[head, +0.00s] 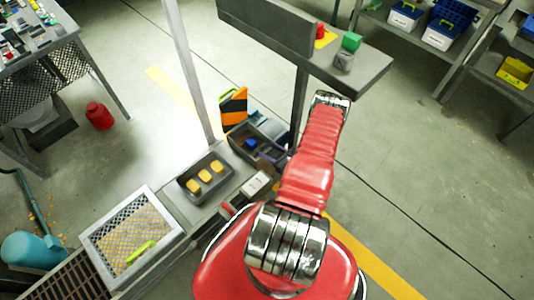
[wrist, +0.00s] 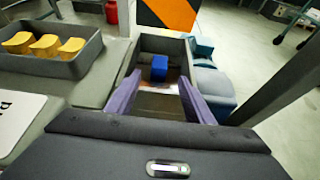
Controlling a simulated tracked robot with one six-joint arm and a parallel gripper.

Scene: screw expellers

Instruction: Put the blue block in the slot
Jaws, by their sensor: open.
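The blue block (head: 250,143) lies inside an open grey bin. It also shows in the wrist view (wrist: 159,68), upper middle, near the bin's far end. My gripper (wrist: 159,86) has two purple fingers spread wide, open and empty. The fingers reach toward the bin, and the block appears between and beyond their tips. I cannot tell its exact distance from them. In the head view my gripper (head: 268,160) is small and partly hidden beside the bin. I cannot make out a slot for certain in either view.
The grey bin (wrist: 150,45) has raised walls. A dark tray (head: 187,185) with yellow blocks stands left of it. An orange-and-black striped panel (head: 234,107) is behind. A dark raised shelf (head: 370,80) holds red, green and grey items. Posts rise nearby.

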